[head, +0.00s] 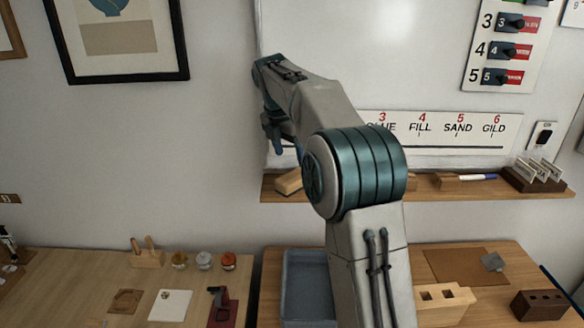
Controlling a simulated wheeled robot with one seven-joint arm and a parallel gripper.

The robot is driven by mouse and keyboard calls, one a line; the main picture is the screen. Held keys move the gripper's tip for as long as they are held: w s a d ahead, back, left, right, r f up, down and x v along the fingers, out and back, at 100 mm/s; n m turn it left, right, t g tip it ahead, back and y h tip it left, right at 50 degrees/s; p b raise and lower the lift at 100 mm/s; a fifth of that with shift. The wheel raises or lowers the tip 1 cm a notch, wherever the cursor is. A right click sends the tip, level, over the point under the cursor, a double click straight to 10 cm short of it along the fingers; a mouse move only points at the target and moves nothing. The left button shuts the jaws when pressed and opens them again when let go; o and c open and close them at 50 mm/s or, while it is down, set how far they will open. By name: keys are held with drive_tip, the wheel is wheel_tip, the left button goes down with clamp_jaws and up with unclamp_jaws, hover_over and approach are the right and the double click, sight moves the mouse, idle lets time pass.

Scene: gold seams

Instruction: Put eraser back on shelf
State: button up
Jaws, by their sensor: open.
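My gripper (275,146) is at the far end of my arm, in front of the lower left of the whiteboard. Its blue fingers point down and are open; my arm hides part of it. A light wooden block (288,182), which looks like the eraser, rests tilted at the left end of the wooden shelf (300,197). It is below my gripper, and I see no contact between them. My arm hides its right side and the shelf's middle.
Below stand two wooden tables with a grey tray (306,258), a pale notched block (444,303) and small jars (203,261).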

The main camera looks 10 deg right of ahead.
drive_tip(key=w+v, duration=0.1)
drive_tip(key=v, duration=0.4)
drive_tip(key=s+d+f+m+t+y, duration=0.1)
drive_tip(key=s+d+f+m, duration=0.1)
drive_tip(key=s+m, duration=1.25)
drive_tip(key=s+f+m, duration=0.5)
drive_tip(key=s+f, duration=0.1)
drive_tip(key=s, duration=0.4)
drive_tip(key=s+f+m+t+y, duration=0.1)
drive_tip(key=s+f+m, duration=0.4)
drive_tip(key=s, duration=0.6)
drive_tip(key=shift+f, duration=0.5)
